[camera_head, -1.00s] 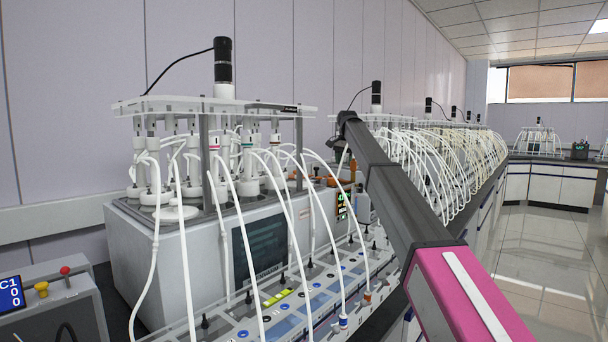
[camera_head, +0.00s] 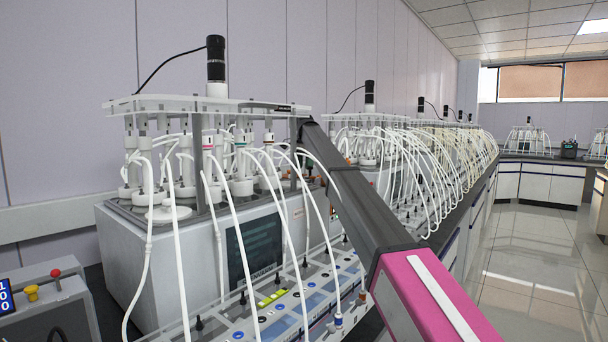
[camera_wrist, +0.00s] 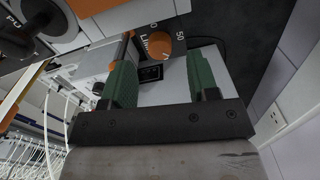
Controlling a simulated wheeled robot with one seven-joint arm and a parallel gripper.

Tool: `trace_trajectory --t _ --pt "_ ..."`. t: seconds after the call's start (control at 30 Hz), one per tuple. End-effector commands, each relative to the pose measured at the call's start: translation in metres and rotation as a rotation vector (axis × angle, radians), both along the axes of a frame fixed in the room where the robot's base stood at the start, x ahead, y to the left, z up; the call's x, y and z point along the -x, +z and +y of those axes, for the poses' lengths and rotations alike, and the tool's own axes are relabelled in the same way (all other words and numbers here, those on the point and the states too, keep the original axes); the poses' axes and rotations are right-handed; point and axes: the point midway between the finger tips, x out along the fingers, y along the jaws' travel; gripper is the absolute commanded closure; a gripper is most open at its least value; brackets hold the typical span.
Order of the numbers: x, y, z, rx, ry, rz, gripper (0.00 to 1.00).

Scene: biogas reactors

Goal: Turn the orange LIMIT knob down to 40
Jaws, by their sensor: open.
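The orange knob (camera_wrist: 160,45) shows in the wrist view on a dark panel face, with LIMIT lettering to its left and a printed 50 to its right. My gripper (camera_wrist: 158,58) is open, its two green fingers apart. The knob appears in the gap between the fingertips, and I see no finger clearly touching it. I cannot read its exact setting. In the head view my arm hides the knob and the gripper.
A small dark display (camera_wrist: 150,74) sits below the knob in the wrist view. An orange part lies at the upper left. In the head view, a reactor unit (camera_head: 165,265) with many white tubes fills the bench; clear floor (camera_head: 530,260) lies right.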

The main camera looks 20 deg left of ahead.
Motion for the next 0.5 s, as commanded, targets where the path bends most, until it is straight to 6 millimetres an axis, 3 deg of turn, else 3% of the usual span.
trace_trajectory --t 0.2,0.5 --pt "0.0 -0.031 0.0 0.0 0.0 0.0 0.46" --pt "0.0 -0.036 0.0 0.0 0.0 -0.001 0.46"
